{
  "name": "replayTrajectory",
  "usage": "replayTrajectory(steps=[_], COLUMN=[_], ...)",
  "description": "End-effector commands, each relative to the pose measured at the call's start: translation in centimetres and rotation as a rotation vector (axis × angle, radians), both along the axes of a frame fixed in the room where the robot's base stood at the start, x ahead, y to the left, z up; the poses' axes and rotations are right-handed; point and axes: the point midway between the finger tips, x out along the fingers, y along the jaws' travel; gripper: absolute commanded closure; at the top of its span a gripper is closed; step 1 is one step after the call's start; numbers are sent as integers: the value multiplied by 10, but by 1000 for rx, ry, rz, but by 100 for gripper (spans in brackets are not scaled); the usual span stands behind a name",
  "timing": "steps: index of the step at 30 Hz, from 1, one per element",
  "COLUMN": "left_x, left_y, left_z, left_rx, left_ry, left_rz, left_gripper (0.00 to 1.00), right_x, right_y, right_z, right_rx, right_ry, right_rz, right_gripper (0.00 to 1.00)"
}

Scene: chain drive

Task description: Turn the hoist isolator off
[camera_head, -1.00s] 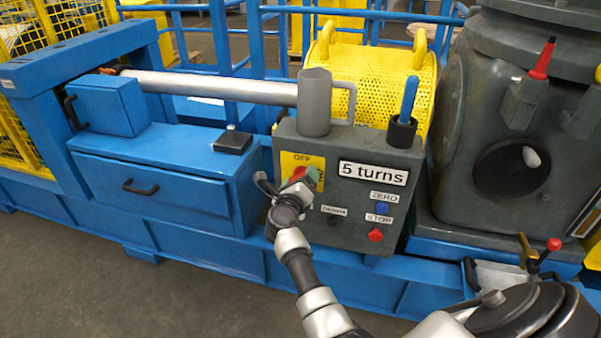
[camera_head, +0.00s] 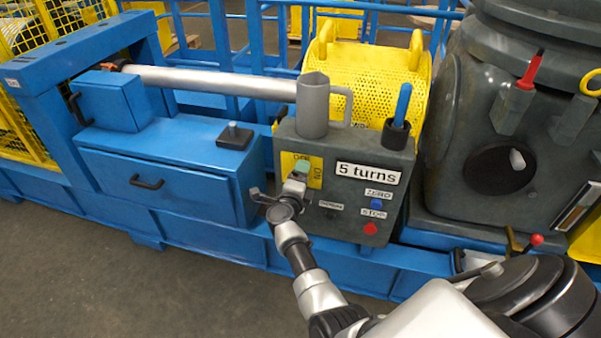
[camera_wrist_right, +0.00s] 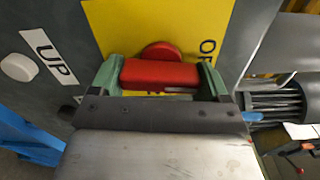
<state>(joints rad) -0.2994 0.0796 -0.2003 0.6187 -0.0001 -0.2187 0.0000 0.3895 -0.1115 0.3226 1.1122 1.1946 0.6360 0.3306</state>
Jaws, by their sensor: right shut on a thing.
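The hoist isolator is a red handle (camera_wrist_right: 160,74) on a yellow plate (camera_wrist_right: 150,28) on the dark grey control box (camera_head: 345,205). My right gripper (camera_wrist_right: 160,80) is shut on this handle, with a green fingertip at each end. The handle's right end in the wrist view lies beside the partly visible "OF" lettering. In the head view my right gripper (camera_head: 301,168) is at the yellow plate, and its fingertip hides the handle. My left gripper is not in view.
The box also carries a "5 turns" sign (camera_head: 369,173), a blue button (camera_head: 376,204) and a red button (camera_head: 370,229). A grey cylinder (camera_head: 313,105) and a black cup (camera_head: 396,134) with a blue rod stand on top. A blue cabinet (camera_head: 165,185) is close at left.

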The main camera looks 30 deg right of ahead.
Motion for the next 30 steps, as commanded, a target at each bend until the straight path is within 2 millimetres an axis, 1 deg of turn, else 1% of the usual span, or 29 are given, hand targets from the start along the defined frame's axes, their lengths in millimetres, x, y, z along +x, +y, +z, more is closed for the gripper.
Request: replayTrajectory(steps=[1, 9, 26, 27, 29, 30], left_x=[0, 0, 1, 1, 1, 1], left_y=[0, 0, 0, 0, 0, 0], left_z=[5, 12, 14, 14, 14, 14], left_rx=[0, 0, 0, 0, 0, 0], left_ry=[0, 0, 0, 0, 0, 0], left_rz=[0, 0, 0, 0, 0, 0], left_gripper=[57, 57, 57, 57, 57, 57], right_x=[0, 0, 0, 0, 0, 0], right_y=[1, 1, 1, 1, 1, 1], right_z=[2, 0, 0, 0, 0, 0], right_rx=[-15, -81, -101, -101, -101, -101], right_ry=[23, 99, 121, 121, 120, 119], right_rz=[3, 1, 2, 1, 1, 1], right_gripper=[47, 47, 47, 19, 10, 4])
